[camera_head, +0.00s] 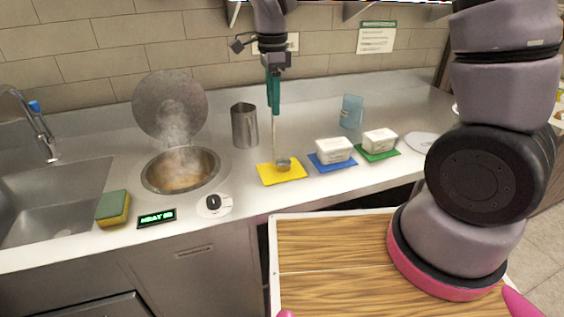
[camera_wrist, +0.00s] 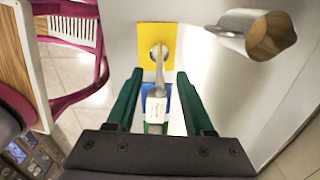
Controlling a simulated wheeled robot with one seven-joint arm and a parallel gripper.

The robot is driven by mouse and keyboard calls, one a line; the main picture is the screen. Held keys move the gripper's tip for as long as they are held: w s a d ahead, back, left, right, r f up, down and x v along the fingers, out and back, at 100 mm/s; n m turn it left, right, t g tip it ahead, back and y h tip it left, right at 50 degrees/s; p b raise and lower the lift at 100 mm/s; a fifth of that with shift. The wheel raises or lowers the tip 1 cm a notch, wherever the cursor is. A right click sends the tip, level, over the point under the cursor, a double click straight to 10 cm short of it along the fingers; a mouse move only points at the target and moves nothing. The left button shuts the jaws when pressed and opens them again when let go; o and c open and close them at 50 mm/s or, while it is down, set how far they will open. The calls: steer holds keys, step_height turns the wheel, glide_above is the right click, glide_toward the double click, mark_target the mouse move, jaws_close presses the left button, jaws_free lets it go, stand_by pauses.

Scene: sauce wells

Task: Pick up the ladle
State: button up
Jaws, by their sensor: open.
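The ladle (camera_head: 283,163) stands with its bowl on the yellow mat (camera_head: 266,177) and its thin handle rising upright. My gripper (camera_head: 275,110) points down above the mat, its green fingers at the upper part of the handle. In the wrist view the fingers of my gripper (camera_wrist: 160,73) are apart. The ladle's handle (camera_wrist: 160,78) runs between them, with a gap on each side. The ladle's bowl lies beyond the fingertips on the yellow mat (camera_wrist: 165,33).
A steaming pot (camera_head: 150,184) and a metal canister (camera_head: 244,126) stand left of the ladle. White tubs sit on a blue mat (camera_head: 345,163) and a green mat (camera_head: 388,155) to the right. A blue cup (camera_head: 351,112) stands behind. A sponge (camera_head: 113,208) lies by the sink.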

step_height(320, 180, down, 2)
steer(key=shift+f, duration=0.15)
jaws_close()
